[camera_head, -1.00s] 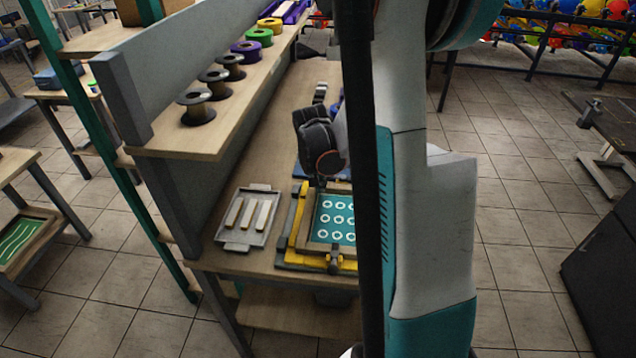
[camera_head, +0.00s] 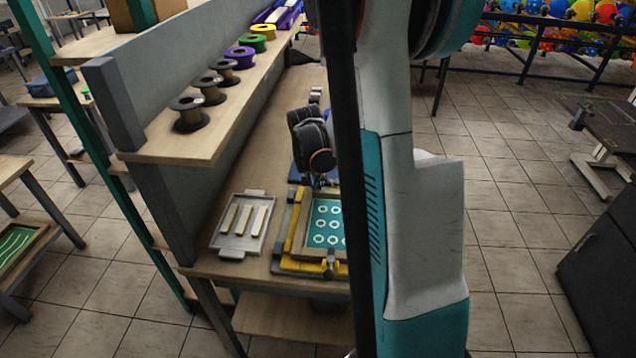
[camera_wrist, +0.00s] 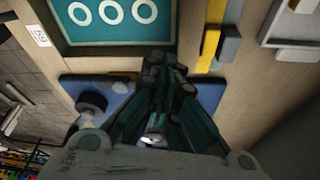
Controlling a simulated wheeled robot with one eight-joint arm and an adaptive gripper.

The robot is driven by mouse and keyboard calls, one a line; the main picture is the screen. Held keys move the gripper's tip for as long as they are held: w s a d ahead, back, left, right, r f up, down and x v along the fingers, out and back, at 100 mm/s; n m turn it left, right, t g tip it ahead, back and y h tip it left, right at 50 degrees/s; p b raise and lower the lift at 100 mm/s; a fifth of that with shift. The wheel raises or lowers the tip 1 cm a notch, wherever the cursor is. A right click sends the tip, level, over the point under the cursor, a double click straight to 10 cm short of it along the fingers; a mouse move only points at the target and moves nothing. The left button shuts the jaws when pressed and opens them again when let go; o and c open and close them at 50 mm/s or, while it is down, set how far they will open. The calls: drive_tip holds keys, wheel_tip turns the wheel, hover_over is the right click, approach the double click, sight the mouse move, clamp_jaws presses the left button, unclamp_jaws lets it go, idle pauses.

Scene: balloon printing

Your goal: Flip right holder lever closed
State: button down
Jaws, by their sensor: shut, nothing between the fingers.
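The printing frame (camera_head: 299,232) has a teal screen (camera_head: 326,222) with white rings and yellow bars along its left and front sides. A small clamp (camera_head: 329,264) stands at its front edge. In the wrist view the teal screen (camera_wrist: 115,22) is at the top left, with a yellow and grey bar (camera_wrist: 213,35) to the right of my fingers. My gripper (camera_wrist: 163,62) is shut and empty at the frame's edge, over a blue base (camera_wrist: 205,97); contact cannot be told. In the head view my gripper (camera_head: 318,182) is at the frame's far side. I cannot clearly identify the right holder lever.
A grey tray (camera_head: 219,246) with pale strips lies left of the frame. A shelf (camera_head: 155,150) with several spools runs along the table's left side. A dark round knob (camera_wrist: 92,104) is left of my fingers. My arm hides the frame's right side in the head view.

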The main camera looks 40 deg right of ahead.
drive_tip(key=shift+w+d+m, duration=0.1)
drive_tip(key=shift+w+m, duration=0.35)
drive_tip(key=shift+m, duration=0.35)
drive_tip(key=shift+w+d+m+g, duration=0.15)
drive_tip(key=shift+w+m+g, duration=0.2)
drive_tip(key=shift+m, duration=0.15)
drive_tip(key=shift+w+d+m+g+b, duration=0.4)
drive_tip(key=shift+w+m, duration=0.25)
drive_tip(key=shift+m, duration=0.55)
drive_tip(key=m, duration=0.1)
drive_tip(key=w+d+m, duration=0.1)
drive_tip(key=m, duration=0.1)
drive_tip(key=d+m+g, duration=0.1)
drive_tip(key=shift+w+d+m, duration=0.1)
drive_tip(key=shift+w+m, duration=0.2)
drive_tip(key=shift+w, duration=0.1)
drive_tip(key=d+m, duration=0.1)
drive_tip(key=d+m+g, duration=0.1)
drive_tip(key=m, duration=0.1)
drive_tip(key=shift+w+d+m, duration=0.1)
drive_tip(key=shift+w+m, duration=0.2)
drive_tip(key=shift+w, duration=0.1)
drive_tip(key=shift+d, duration=1.4)
